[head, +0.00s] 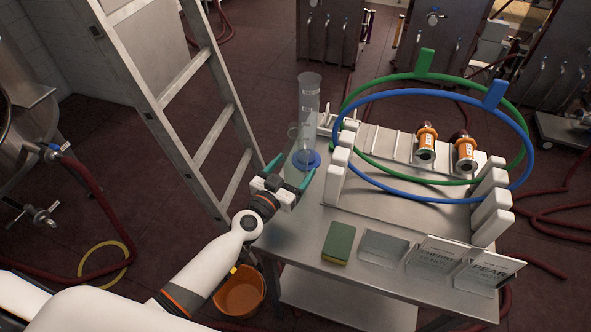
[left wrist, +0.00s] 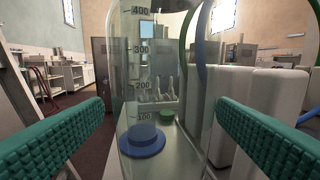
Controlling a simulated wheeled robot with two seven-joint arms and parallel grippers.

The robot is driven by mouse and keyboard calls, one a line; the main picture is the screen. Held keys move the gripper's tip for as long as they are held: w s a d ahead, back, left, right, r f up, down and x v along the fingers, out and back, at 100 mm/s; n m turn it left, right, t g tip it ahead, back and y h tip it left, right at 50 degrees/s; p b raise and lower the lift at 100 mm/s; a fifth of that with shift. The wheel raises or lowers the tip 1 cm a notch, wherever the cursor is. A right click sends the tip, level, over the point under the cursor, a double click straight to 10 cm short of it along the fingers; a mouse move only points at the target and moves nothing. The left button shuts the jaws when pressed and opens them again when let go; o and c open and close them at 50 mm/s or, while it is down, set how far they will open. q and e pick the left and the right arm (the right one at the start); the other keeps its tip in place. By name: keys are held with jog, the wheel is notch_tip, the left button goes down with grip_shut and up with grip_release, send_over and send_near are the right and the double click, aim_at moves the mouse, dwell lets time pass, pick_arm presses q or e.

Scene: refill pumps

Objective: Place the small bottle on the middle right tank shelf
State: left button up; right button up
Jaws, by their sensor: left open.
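My left gripper (head: 291,175) is at the table's left edge, well to the left of both bottles. Its green fingers (left wrist: 160,140) are open on either side of a clear graduated vessel (left wrist: 130,80), with a gap to each finger visible. A blue round base (left wrist: 142,141) shows through the vessel. My right gripper is out of view. No tank shelf can be made out for certain.
A tall clear cylinder (head: 309,95) stands beside the gripper. A ladder (head: 190,110) and orange bucket (head: 240,292) are left of the table.

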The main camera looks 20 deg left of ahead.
pick_arm(q)
jog(key=x, duration=0.3)
jog(key=shift+w+d+f, duration=0.1)
jog(key=shift+w+d, duration=0.05)
jog(key=shift+c, duration=0.5)
jog(key=c, duration=1.3)
jog(key=shift+o, duration=0.2)
